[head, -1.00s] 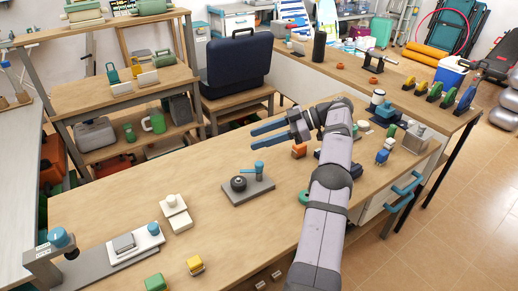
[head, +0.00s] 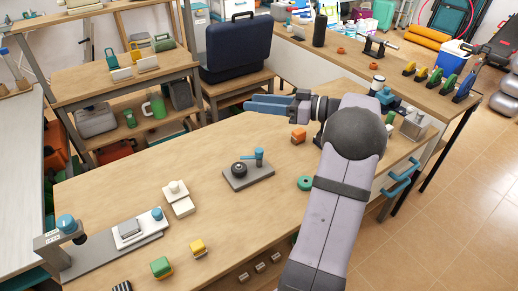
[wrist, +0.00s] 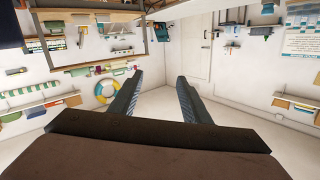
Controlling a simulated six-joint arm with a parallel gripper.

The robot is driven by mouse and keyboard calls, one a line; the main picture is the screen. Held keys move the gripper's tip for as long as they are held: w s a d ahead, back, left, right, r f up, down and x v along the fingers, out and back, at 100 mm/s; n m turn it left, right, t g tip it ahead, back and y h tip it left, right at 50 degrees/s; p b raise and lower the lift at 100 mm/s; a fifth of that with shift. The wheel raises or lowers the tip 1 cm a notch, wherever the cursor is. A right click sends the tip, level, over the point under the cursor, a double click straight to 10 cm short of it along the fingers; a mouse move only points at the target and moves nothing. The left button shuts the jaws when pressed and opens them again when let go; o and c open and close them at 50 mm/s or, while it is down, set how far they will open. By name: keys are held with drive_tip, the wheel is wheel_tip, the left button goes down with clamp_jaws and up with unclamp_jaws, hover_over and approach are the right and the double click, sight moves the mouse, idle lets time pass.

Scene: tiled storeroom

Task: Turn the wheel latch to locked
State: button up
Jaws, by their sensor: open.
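A grey base plate (head: 248,184) lies on the wooden workbench near its middle. It carries a dark round wheel (head: 239,169) and a blue lever-like post (head: 259,155); this looks like the wheel latch, but its lock position cannot be read. My gripper (head: 247,103) is held above the bench, beyond and above the plate, with blue fingers pointing left. It touches nothing. In the wrist view, its two fingers (wrist: 160,77) are apart, with nothing between them.
A grey fixture (head: 117,243) lies at front left. An orange block (head: 298,134) and a green ring (head: 305,183) are near my arm. Bench around the plate is clear.

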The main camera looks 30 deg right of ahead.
sight(259, 150)
drive_tip(key=s+d+f+m+h, duration=0.1)
drive_tip(key=f+h, duration=0.3)
drive_tip(key=f, duration=0.5)
drive_tip(key=s+d+f+m+h, duration=0.2)
drive_tip(key=f+h, duration=0.2)
drive_tip(key=f, duration=0.5)
drive_tip(key=shift+f+m+h, duration=0.3)
drive_tip(key=shift+f+h, duration=0.05)
drive_tip(key=shift+h, duration=0.05)
drive_tip(key=shift+w+d, duration=0.1)
drive_tip(key=shift+x, duration=3.6)
drive_tip(key=c, duration=1)
